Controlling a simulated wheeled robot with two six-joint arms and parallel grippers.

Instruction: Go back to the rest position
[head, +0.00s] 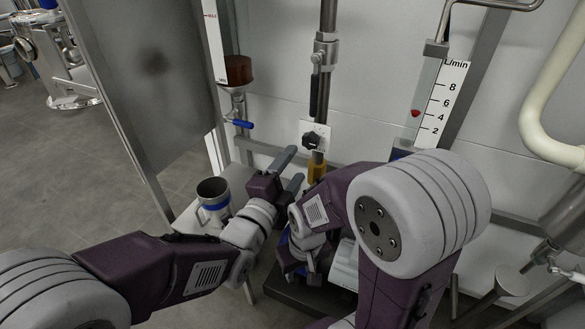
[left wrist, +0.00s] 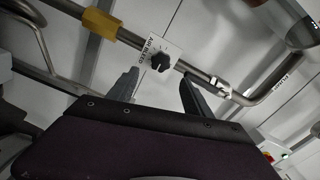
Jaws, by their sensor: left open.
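My left gripper (head: 291,168) is open and empty, its two grey fingers apart, in front of the wall piping. In the left wrist view its fingers (left wrist: 158,90) frame a black knob (left wrist: 161,61) on a white labelled plate, with no contact seen. The knob also shows in the head view (head: 311,140), just beyond the fingertips. My right gripper (head: 302,272) is low near the middle, below the left one, partly hidden by my right arm. Its opening is unclear.
A flow meter (head: 441,103) is behind my right arm. A grey panel (head: 150,90) stands left; open floor lies beyond.

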